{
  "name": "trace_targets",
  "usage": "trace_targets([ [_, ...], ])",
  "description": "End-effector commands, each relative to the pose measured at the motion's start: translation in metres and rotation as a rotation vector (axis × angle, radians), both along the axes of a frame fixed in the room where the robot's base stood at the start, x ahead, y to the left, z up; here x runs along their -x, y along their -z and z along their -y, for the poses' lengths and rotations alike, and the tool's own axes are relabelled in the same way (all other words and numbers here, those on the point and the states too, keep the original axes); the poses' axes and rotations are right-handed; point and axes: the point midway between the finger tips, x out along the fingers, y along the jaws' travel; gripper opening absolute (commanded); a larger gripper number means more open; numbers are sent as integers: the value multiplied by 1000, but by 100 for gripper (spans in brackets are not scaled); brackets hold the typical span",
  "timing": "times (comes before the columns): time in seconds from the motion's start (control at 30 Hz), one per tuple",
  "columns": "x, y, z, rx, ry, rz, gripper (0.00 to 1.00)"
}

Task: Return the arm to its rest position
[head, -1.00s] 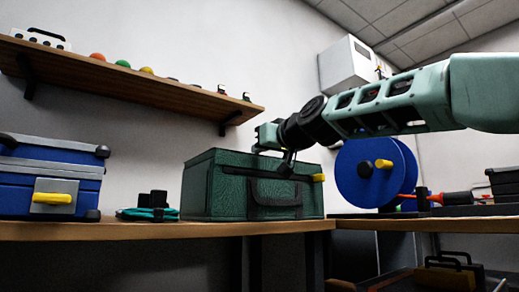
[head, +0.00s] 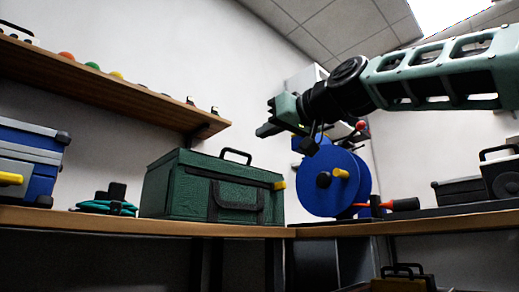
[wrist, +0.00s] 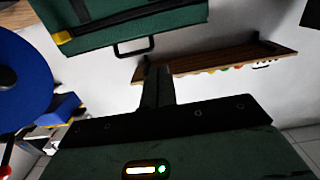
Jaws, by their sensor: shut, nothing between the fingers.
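My gripper (head: 279,129) is in the air in the head view, above and to the right of the green tool bag, and apart from it. Its fingers also show in the wrist view (wrist: 157,88), together and with nothing between them. The green bag (head: 190,186) stands on the wooden bench, with a black handle on top, a front pocket and a yellow tab at its right end. In the wrist view the bag (wrist: 125,30) is at the top, beyond my fingers.
A blue cable reel (head: 312,200) stands right of the bag, below my arm. A blue case (head: 42,185) and a coiled teal cable (head: 100,207) are at left. A wall shelf (head: 120,88) holds small coloured items. A black case (head: 460,191) is at right.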

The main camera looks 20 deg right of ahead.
Motion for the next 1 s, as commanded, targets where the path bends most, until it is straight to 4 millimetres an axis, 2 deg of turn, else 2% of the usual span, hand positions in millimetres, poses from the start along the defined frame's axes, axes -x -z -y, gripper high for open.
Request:
trace_targets([
  [0.5, 8, -1, 3, 0, 4, 0, 0],
  [0.6, -1, 7, -8, 4, -15, -51, 0],
  [0.67, -10, 20, -20, 10, -36, -112, 0],
  [0.77, -23, 58, -51, 34, -85, -260, 0],
  [0.83, -25, 91, -75, 61, -123, -380, 0],
  [0.93, -14, 142, -105, 114, -172, -548, 0],
  [1.0, 1, 176, -123, 159, -203, -662, 0],
])
